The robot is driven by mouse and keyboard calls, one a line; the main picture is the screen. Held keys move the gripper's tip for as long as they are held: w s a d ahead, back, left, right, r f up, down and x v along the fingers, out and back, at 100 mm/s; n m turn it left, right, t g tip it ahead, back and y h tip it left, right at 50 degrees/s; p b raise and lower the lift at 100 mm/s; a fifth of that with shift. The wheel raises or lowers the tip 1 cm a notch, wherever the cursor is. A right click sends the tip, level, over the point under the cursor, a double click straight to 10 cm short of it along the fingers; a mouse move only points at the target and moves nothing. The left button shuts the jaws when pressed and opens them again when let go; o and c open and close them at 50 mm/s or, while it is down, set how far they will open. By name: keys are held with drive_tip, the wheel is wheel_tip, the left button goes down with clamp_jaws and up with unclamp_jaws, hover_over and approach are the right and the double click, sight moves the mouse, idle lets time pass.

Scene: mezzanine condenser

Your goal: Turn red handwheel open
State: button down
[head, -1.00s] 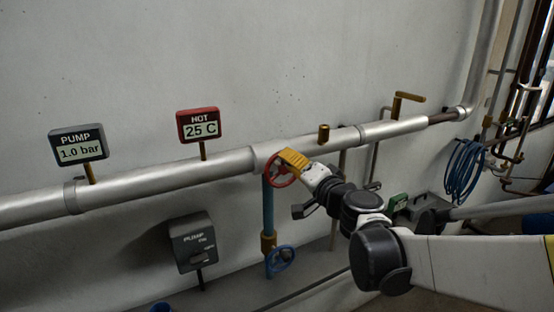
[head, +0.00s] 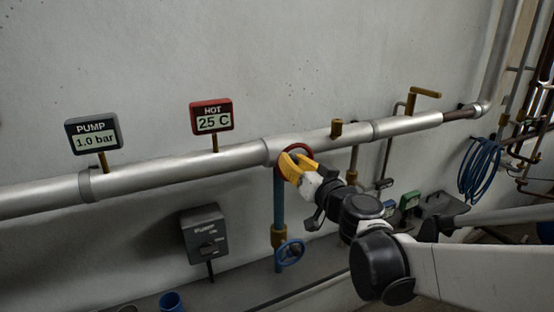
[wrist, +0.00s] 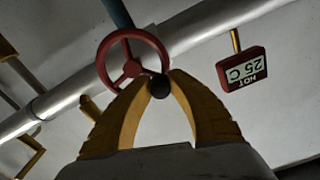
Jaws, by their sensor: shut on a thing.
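The red handwheel (wrist: 132,68) fills the upper middle of the wrist view, with its spokes and hub in plain sight. A dark round knob (wrist: 159,86) sits at the lower right of its rim. My gripper (wrist: 160,84) has its two yellow fingers closed on this knob, one on each side. In the head view the red handwheel (head: 308,150) is on the silver pipe, and my gripper (head: 289,163) covers much of its front and lower part.
The HOT readout (head: 212,116) shows 25 C and the PUMP readout (head: 93,133) shows 1.0 bar. A blue handwheel (head: 290,252) is below on a blue pipe. A grey PUMP switch box (head: 205,235) is on the left. Brass fittings rise from the silver pipe (head: 190,165) to the right.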

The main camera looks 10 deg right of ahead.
drive_tip(key=shift+s+f, duration=0.1)
drive_tip(key=shift+f, duration=0.05)
idle(0.3)
drive_tip(key=c, duration=1.2)
unclamp_jaws()
drive_tip(key=v, duration=1.2)
